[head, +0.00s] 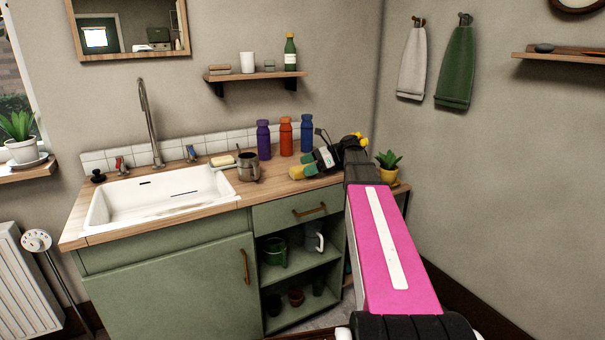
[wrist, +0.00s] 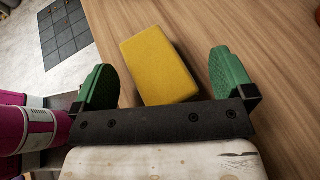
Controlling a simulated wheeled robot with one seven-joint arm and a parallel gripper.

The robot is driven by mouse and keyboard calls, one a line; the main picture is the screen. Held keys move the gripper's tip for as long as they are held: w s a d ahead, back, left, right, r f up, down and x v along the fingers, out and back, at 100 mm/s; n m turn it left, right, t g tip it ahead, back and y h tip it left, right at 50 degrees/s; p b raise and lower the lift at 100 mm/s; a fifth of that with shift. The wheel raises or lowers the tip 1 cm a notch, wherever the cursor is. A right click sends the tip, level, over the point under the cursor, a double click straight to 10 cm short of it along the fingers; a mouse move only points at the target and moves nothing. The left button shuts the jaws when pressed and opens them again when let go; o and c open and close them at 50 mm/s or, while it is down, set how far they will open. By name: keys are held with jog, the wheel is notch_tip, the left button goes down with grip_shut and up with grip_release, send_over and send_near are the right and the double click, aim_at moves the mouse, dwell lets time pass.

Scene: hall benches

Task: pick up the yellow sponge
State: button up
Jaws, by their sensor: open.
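The yellow sponge (wrist: 158,64) lies on the wooden counter (wrist: 225,25) in the wrist view. It sits between and a little beyond the two green fingertips of my gripper (wrist: 160,82), which is open. There is a gap on either side of the sponge, wider on the right. The sponge's near edge is hidden by the dark bar of my gripper. In the head view, a small yellow part of the sponge (head: 297,172) shows at the counter's right side, just left of my gripper (head: 312,168).
Purple (head: 263,140), orange (head: 286,136) and blue (head: 306,133) bottles stand behind my gripper. A potted plant (head: 388,166) is at the right. The counter's edge shows at left in the wrist view.

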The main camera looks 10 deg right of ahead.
jog(key=shift+a+f, duration=0.15)
jog(key=shift+a, duration=0.15)
jog(key=c, duration=1.1)
jog(key=shift+c, duration=0.2)
